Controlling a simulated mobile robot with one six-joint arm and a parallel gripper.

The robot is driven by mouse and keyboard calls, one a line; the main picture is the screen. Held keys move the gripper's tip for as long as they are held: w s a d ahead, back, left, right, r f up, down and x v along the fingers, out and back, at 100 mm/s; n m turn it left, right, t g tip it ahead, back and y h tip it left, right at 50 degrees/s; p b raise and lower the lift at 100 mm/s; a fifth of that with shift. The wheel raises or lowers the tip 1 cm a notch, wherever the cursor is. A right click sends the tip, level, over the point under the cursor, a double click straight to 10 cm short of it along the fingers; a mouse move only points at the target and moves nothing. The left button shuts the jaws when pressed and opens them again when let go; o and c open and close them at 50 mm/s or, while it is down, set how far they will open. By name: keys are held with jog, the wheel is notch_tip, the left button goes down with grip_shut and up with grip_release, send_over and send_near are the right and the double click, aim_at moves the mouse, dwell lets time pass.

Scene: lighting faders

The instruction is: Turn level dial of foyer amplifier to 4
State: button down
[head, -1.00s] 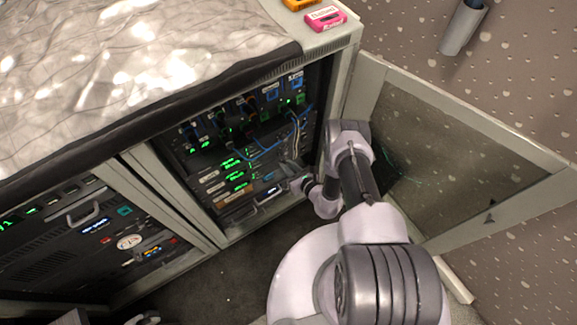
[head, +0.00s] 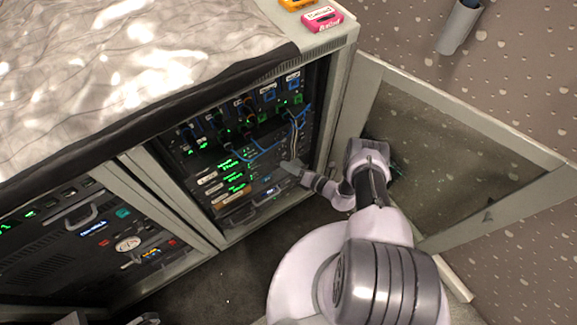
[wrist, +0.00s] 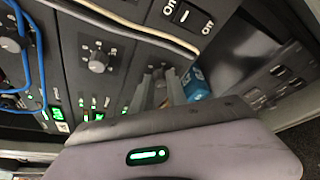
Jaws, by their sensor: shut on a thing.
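My gripper (head: 290,168) reaches into the open rack (head: 228,242) in the head view. In the wrist view its two grey fingers (wrist: 158,88) are closed around a small knob at the panel, most likely a level dial. The fingers and my wrist housing hide most of that knob and its scale. I cannot read which panel is the foyer amplifier, nor the number the held dial points to.
Blue cables (wrist: 38,60) hang at the left in the wrist view, and a pale cable (wrist: 125,22) crosses above the dials. The rack's glass door (head: 455,150) stands open at the right. Pink (head: 322,19) and orange cases lie on top.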

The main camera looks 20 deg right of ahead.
jog(key=shift+m+y, duration=0.4)
jog(key=shift+m, duration=0.1)
dwell(0.3)
jog(key=c, duration=1.3)
grip_release()
jog(key=p+v, duration=0.3)
jog(key=v, duration=1.4)
jog(key=shift+s+d, duration=0.15)
jog(key=shift+s, duration=0.05)
